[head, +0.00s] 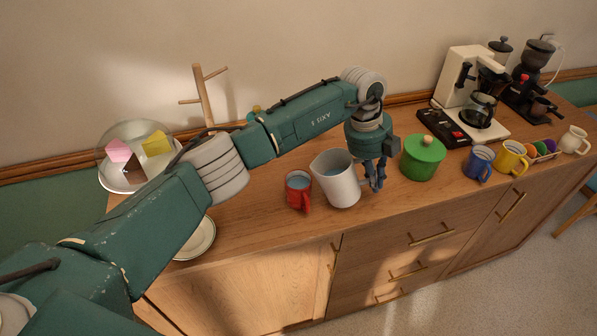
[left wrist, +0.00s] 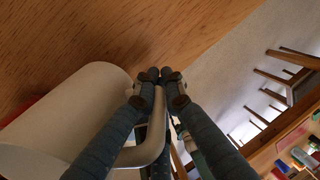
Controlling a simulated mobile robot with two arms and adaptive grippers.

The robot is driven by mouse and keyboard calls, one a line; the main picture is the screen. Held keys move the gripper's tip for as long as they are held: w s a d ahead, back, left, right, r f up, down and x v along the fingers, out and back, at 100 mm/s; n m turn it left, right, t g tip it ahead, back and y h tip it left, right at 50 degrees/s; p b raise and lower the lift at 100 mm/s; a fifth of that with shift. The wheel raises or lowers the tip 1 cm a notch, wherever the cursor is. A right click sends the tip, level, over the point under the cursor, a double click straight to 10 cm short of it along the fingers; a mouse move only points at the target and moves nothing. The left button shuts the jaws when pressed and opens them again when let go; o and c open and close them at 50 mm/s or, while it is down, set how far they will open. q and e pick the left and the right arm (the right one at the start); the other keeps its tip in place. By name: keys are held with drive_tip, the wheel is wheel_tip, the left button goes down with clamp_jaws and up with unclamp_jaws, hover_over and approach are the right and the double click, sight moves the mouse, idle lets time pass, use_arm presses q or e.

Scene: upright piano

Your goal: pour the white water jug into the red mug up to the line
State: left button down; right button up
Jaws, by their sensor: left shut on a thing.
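The white water jug (head: 341,188) is on or just above the wooden counter, close to upright, with bluish water showing inside. The red mug (head: 292,197) stands just left of it, with bluish liquid visible inside; I cannot make out a line. My left gripper (head: 376,186) points down at the jug's right side, shut on its handle. In the left wrist view the jug (left wrist: 65,115) lies to the left, and the fingers (left wrist: 160,78) close around its handle (left wrist: 152,148). A sliver of red mug (left wrist: 14,108) shows behind the jug. My right gripper is not in view.
A green lidded pot (head: 423,160) stands right of my gripper. Beyond it are a blue mug (head: 478,163), a yellow mug (head: 510,158) and a coffee maker (head: 462,80). A domed cake plate (head: 118,186), a wooden mug tree (head: 203,95) and a small plate (head: 198,242) are left.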

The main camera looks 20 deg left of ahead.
sight(349, 177)
use_arm(q)
drive_tip(key=r+h, duration=0.1)
drive_tip(key=r, duration=0.1)
drive_tip(key=a+r+h, duration=0.1)
drive_tip(key=a+r+p, duration=0.1)
drive_tip(key=r, duration=0.1)
drive_tip(key=shift+s+a+r+t+h, duration=0.15)
drive_tip(key=shift+s+r+t+h, duration=0.15)
drive_tip(key=shift+h, duration=0.1)
drive_tip(key=shift+s+a+r+h+b, duration=0.15)
drive_tip(key=shift+a+r+h+b, duration=0.2)
drive_tip(key=shift+r+h+b, duration=0.35)
drive_tip(key=shift+a+r+t+h+b, duration=0.3)
drive_tip(key=shift+h+b, duration=0.2)
drive_tip(key=shift+b, duration=0.5)
drive_tip(key=shift+r, duration=0.55)
drive_tip(key=shift+a+r+h, duration=0.15)
drive_tip(key=shift+r+h, duration=0.15)
drive_tip(key=shift+h, duration=0.1)
drive_tip(key=shift+r, duration=0.25)
